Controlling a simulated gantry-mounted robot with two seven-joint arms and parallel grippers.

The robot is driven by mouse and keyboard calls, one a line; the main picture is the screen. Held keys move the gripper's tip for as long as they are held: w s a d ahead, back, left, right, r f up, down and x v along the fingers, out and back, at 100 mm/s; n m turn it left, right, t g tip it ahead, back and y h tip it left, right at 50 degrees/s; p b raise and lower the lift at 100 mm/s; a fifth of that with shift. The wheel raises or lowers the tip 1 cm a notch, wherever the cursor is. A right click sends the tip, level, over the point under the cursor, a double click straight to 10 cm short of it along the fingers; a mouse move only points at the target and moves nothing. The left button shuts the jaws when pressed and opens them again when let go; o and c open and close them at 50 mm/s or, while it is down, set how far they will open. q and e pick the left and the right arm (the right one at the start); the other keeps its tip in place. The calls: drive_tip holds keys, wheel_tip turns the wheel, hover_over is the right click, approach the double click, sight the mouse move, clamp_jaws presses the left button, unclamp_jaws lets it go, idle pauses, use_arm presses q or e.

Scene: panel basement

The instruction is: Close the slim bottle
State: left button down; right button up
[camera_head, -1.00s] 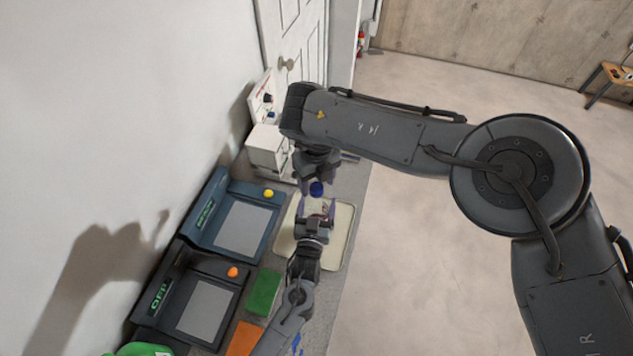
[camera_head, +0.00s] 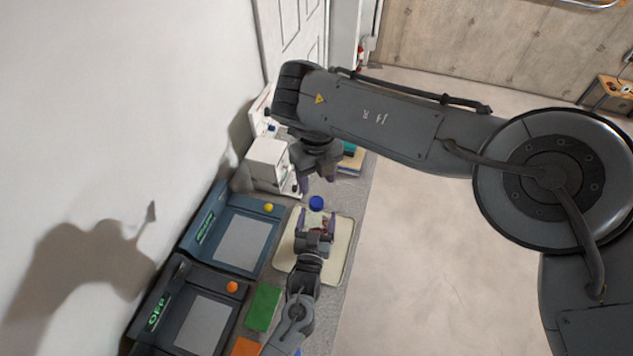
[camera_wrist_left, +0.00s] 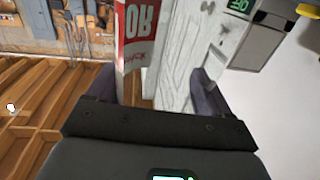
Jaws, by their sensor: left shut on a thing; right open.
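The slim bottle stands at the tray, mostly hidden by my left gripper (camera_head: 316,222); a little of its reddish body shows between the fingers. Its red and white label (camera_wrist_left: 135,40) shows between the fingers in the left wrist view. A blue cap (camera_head: 316,202) sits at the bottle's top, just beyond the left fingertips; I cannot tell how tightly it is seated. My left gripper is shut on the bottle. My right gripper (camera_head: 318,182) is open and empty, pointing down just beyond and above the cap, apart from it.
A cream tray (camera_head: 340,258) lies under the left gripper. Two dark panel devices, one with a yellow button (camera_head: 269,207) and one with an orange button (camera_head: 232,287), stand left. A green block (camera_head: 263,307) lies nearer. A white box (camera_head: 267,160) and books (camera_head: 351,160) are behind.

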sight(317, 201)
drive_tip(key=shift+f, duration=0.1)
drive_tip(key=shift+f, duration=3.95)
drive_tip(key=shift+c, duration=0.3)
clamp_jaws()
drive_tip(key=shift+o, duration=1)
unclamp_jaws()
wheel_tip(317, 201, up, 12)
use_arm(q)
unclamp_jaws()
